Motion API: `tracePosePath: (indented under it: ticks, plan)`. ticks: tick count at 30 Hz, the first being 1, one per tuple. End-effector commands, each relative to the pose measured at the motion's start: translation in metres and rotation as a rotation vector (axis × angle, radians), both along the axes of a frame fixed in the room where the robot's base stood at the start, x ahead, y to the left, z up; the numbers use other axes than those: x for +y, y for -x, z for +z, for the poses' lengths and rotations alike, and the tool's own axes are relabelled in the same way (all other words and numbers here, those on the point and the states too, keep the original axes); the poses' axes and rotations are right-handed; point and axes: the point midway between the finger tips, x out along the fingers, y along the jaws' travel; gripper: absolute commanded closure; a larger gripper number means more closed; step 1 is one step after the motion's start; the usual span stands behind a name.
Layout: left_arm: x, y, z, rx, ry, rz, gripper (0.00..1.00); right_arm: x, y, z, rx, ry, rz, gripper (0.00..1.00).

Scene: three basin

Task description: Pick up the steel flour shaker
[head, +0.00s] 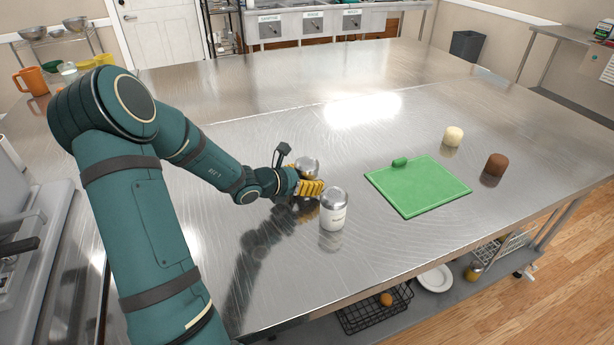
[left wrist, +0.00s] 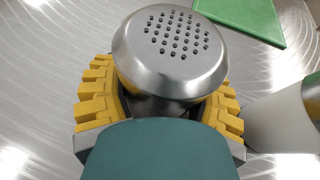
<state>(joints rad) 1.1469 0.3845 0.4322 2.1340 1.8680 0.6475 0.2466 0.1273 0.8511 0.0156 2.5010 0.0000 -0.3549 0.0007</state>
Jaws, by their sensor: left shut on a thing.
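The steel flour shaker (head: 308,166) has a domed lid with holes and is upright at my left gripper (head: 311,188). In the left wrist view its perforated lid (left wrist: 170,55) sits between the yellow fingers of the left gripper (left wrist: 160,100), which are shut on it. Its lower body is hidden by the fingers, and I cannot tell whether its base touches the table. My right gripper is not in view.
A green cutting board (head: 420,190) with a green item (head: 399,162) lies further right. A cream item (head: 453,136) and a brown item (head: 496,164) stand beyond it on the steel table (head: 270,285).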

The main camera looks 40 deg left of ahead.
Motion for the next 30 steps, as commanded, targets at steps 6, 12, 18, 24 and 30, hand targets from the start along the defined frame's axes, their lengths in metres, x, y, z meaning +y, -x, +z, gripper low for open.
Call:
tracePosePath:
  ticks: [6, 12, 18, 24, 30]
  plan:
    - [0.0, 0.0, 0.008, 0.0, -0.002, -0.001, 0.78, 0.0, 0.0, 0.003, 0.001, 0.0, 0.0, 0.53]
    - [0.0, -0.001, 0.044, -0.003, -0.006, -0.003, 0.78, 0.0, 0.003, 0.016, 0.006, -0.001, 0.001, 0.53]
    - [0.0, 0.0, 0.08, -0.002, -0.004, -0.001, 0.78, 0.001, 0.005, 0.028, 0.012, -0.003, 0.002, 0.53]
    - [0.0, 0.0, 0.098, 0.0, -0.002, -0.001, 0.78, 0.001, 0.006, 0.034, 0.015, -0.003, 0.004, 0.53]
    - [0.0, 0.0, 0.1, 0.0, -0.001, 0.0, 0.78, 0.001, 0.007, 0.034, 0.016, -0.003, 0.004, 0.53]
